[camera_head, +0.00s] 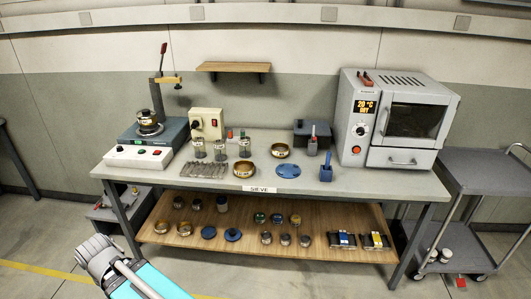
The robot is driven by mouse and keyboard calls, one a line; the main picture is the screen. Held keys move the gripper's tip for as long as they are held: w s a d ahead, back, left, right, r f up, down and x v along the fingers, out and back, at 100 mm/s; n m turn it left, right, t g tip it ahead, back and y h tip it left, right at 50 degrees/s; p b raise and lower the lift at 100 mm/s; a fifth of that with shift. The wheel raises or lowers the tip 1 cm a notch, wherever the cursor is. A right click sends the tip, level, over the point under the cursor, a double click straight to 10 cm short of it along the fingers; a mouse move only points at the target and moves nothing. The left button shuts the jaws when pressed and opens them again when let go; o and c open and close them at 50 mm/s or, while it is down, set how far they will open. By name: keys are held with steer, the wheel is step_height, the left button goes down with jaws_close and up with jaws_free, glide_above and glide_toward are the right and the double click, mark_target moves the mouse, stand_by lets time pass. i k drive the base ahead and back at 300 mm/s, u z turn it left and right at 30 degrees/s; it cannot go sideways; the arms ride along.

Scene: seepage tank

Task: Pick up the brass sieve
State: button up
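A brass round sieve (244,171) stands near the front edge of the workbench (340,176), just behind a white label (262,189) reading "SIEVE". A second brass ring (280,150) of similar look stands farther back and to the right. Part of my arm, grey and teal, shows at the bottom left, in front of the bench and well apart from the sieves. My gripper's fingers do not show.
Glass jars (220,150) and a row of metal tools (205,169) lie left of the front sieve; a blue disc (288,171) lies right. A grey oven (400,118) fills the right end. The lower shelf (345,221) holds small pots. A trolley (485,170) stands right.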

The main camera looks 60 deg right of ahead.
mark_target(278, 149)
steer(key=u, duration=0.35)
steer(key=i, duration=1.9)
steer(key=z, duration=2.1)
